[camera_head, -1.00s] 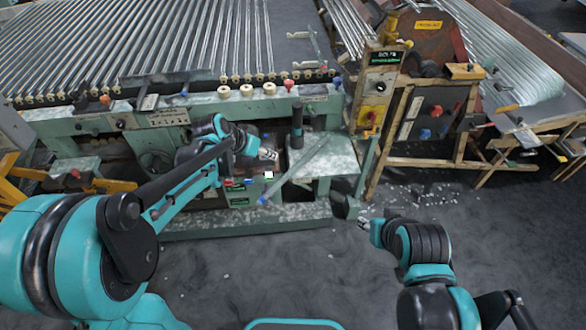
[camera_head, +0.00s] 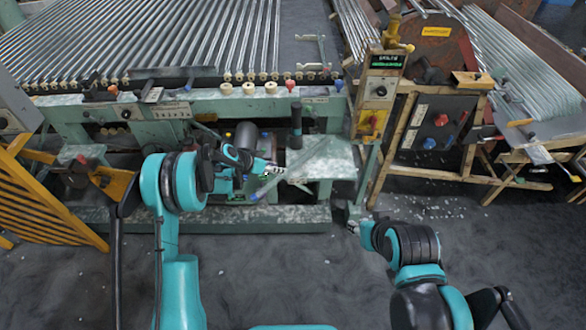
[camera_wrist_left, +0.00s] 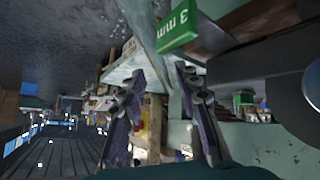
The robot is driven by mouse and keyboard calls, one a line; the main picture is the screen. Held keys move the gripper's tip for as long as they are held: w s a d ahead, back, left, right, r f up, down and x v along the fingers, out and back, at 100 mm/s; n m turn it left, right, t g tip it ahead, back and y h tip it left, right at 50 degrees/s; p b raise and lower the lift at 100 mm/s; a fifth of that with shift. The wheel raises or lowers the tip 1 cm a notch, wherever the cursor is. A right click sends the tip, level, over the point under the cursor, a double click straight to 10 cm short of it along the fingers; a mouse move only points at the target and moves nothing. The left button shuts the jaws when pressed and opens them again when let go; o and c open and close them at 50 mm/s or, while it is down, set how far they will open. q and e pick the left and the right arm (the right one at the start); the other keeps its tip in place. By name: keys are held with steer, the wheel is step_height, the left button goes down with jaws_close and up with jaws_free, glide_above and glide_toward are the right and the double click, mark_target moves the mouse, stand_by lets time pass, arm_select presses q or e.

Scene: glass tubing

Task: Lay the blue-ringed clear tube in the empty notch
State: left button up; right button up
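My left gripper (camera_head: 276,171) is at the tube's lower half. In the left wrist view, my left gripper (camera_wrist_left: 160,76) has its fingers apart, with a pale greenish strip, perhaps the tube, running between them; contact cannot be told. My right gripper (camera_head: 354,226) hangs low over the floor, too small to read. A row of tubes (camera_head: 180,40) lies on the rack behind; the empty notch cannot be made out.
A dark upright post (camera_head: 296,126) stands just behind the tube. A control box (camera_head: 378,90) and wooden-framed stand (camera_head: 435,140) are to the right. A green "3 mm" label (camera_wrist_left: 178,30) is close to the left wrist camera. Open floor lies in front.

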mark_target(293, 166)
arm_select(q)
steer(key=b+x, duration=0.1)
steer(key=x, duration=0.1)
steer(key=b+x, duration=0.1)
steer(key=x, duration=0.1)
steer(key=shift+s+d+f, duration=0.1)
steer(key=shift+d+f, duration=0.05)
steer(key=shift+f, duration=0.15)
steer(key=shift+r, duration=0.1)
jaws_close()
